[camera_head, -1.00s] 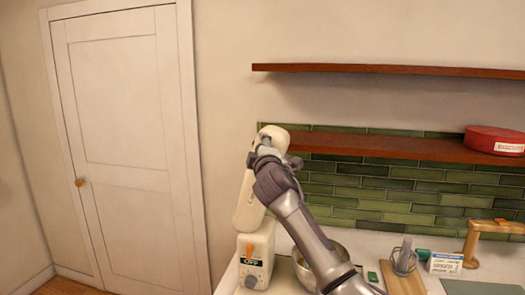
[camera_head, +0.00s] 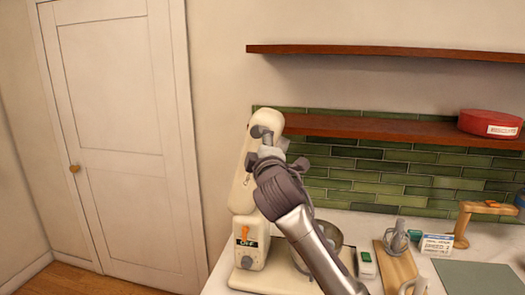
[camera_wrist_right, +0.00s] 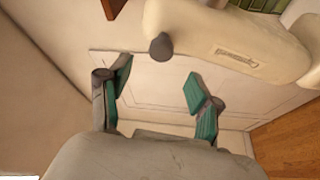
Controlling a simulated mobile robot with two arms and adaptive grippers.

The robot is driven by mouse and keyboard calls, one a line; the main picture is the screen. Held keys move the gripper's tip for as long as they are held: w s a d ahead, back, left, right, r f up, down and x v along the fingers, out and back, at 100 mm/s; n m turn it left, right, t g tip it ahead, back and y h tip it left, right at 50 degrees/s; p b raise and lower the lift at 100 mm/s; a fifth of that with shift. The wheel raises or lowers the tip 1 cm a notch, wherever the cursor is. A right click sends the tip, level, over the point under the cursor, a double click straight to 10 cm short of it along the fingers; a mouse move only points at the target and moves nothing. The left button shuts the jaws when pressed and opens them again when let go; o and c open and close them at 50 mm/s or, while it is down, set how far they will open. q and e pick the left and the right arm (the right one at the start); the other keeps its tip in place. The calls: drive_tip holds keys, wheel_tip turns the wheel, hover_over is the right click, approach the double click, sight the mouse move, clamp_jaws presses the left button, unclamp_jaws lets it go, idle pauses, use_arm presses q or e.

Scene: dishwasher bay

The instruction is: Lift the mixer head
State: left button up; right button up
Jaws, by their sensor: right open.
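The cream stand mixer stands on the counter with its head (camera_head: 241,185) tilted steeply up from its base (camera_head: 252,262). In the right wrist view the head (camera_wrist_right: 235,40) fills the top, with a dark knob (camera_wrist_right: 161,47) on it. My right gripper (camera_head: 266,136) is beside the upper part of the raised head. Its two teal-padded fingers (camera_wrist_right: 160,92) are open with nothing between them, and the knob is beyond them. A metal bowl (camera_head: 333,235) by the mixer is partly hidden by my right arm. My left gripper is out of view.
A wooden shelf (camera_head: 400,130) holding a red tin (camera_head: 490,122) runs behind the mixer. To the right are a cutting board (camera_head: 398,268) with a whisk-like tool (camera_head: 397,240), a small box (camera_head: 436,247) and a wooden stand (camera_head: 468,225). A closed door (camera_head: 110,110) is at left.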

drive_tip(key=shift+s+d+f, duration=0.1)
drive_tip(key=shift+s, duration=0.65)
drive_tip(key=shift+s+d+f, duration=0.1)
drive_tip(key=shift+s, duration=0.6)
